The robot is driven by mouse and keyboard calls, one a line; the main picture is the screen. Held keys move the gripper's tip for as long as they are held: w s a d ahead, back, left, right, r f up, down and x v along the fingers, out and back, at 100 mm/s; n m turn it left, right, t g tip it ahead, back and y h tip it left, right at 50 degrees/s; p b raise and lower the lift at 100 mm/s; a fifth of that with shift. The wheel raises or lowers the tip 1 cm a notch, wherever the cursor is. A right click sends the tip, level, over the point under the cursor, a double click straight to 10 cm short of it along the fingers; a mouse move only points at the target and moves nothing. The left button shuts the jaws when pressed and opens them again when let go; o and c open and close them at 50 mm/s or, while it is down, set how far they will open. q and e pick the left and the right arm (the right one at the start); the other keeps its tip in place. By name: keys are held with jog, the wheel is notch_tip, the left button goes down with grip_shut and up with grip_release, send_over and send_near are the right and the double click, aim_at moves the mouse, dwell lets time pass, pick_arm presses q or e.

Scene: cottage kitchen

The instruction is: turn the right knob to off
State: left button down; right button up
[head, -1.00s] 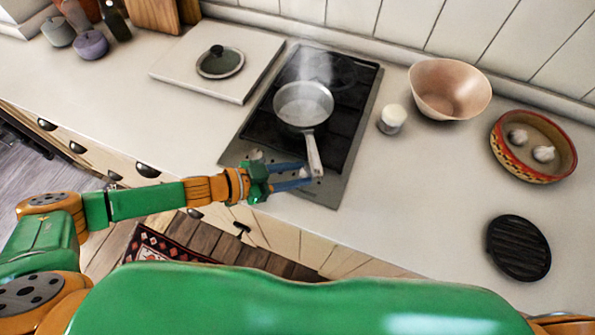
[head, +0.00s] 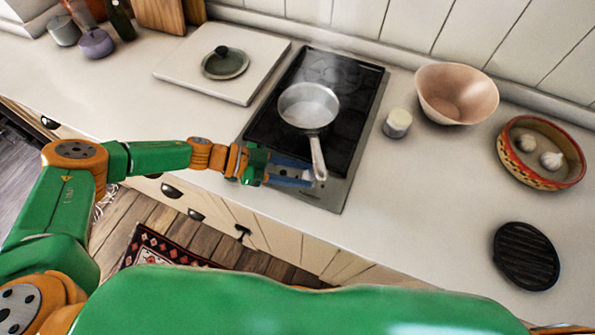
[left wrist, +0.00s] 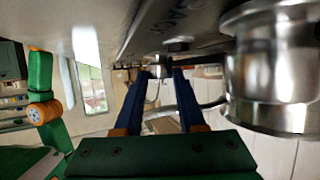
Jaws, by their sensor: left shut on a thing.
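The steel pan (head: 308,105) stands on the black hob (head: 345,120), its handle pointing to the front edge. My left gripper (head: 314,178) is at the hob's front strip, under the end of the pan handle. In the left wrist view its blue fingers (left wrist: 160,78) are shut on a small metal knob (left wrist: 160,70), taken as the right knob. The pan's side looms close at the right there. Another dark knob (left wrist: 178,44) shows beyond. In the head view the gripper and handle hide the held knob; its setting cannot be read. My right gripper is not in view.
A white-topped jar (head: 397,123), a pink bowl (head: 457,93) and a patterned dish with garlic (head: 541,157) stand right of the hob. A black trivet (head: 526,256) lies at the front right. A lid (head: 225,63) rests on a white board (head: 190,73). The counter's middle right is clear.

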pick_arm(q)
jog(key=shift+s+f, duration=0.1)
jog(key=c, duration=0.8)
grip_release()
jog(key=o, duration=0.3)
jog(key=shift+d, duration=0.2)
jog(key=b+v, duration=0.1)
jog(key=v, duration=0.6)
jog(key=shift+a, duration=0.1)
